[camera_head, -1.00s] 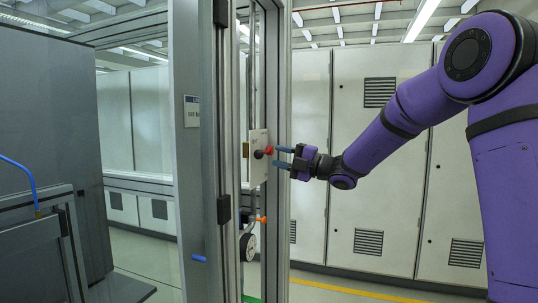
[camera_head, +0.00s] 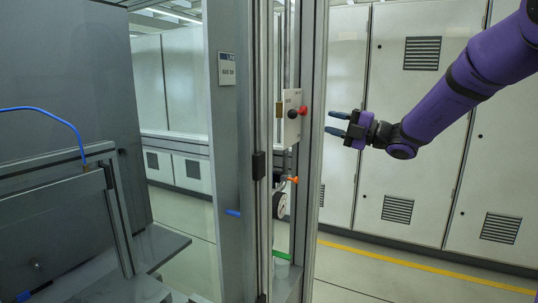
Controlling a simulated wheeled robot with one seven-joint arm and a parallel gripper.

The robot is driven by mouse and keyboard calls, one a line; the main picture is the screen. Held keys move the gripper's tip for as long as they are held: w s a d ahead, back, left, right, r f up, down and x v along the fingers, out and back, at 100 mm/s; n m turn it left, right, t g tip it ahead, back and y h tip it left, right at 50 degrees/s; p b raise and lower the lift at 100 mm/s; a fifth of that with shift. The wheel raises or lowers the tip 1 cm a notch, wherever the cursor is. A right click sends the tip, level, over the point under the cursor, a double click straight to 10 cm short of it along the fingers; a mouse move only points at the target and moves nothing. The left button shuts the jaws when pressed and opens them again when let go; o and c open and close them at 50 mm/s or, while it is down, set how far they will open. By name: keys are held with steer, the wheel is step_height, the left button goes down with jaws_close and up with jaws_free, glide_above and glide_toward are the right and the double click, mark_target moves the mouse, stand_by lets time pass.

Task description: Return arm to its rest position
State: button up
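My gripper (camera_head: 338,123) is at the end of my purple arm, right of the aluminium post. Its two blue-grey fingers point left and are apart, with nothing between them. A white switch box (camera_head: 292,117) is fixed on the post side, left of my gripper. It bears a red knob (camera_head: 303,112) and a black knob (camera_head: 292,114). A clear gap lies between my fingertips and the red knob.
The aluminium post (camera_head: 313,170) stands between the box and my gripper. An orange-handled valve (camera_head: 291,180) and a round gauge (camera_head: 279,205) sit below the box. Pale cabinets (camera_head: 400,140) line the back. A grey frame (camera_head: 115,205) with a blue hose (camera_head: 50,112) is at left. The floor at right is clear.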

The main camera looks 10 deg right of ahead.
steer(key=s+a+f+n+g+h, duration=0.25)
steer(key=s+a+n+g, duration=0.2)
steer(key=s+n, duration=0.55)
steer(key=s+a+f+n+g+h, duration=0.2)
steer(key=s+a+n+g+h, duration=0.25)
steer(key=s+n, duration=0.55)
steer(key=s+d+f+n+t+h, duration=0.1)
steer(key=s+d+n+h, duration=0.3)
steer(key=s+n, duration=0.5)
steer(key=s+d+f+n+t+h, duration=0.1)
steer(key=s+d+f+n+h, duration=0.1)
steer(key=s+d+n+h, duration=0.3)
steer(key=s+d+n, duration=0.1)
steer(key=s+n, duration=0.3)
steer(key=n, duration=0.5)
steer(key=shift+s+f, duration=0.15)
steer(key=shift+f, duration=0.2)
steer(key=shift+a, duration=0.2)
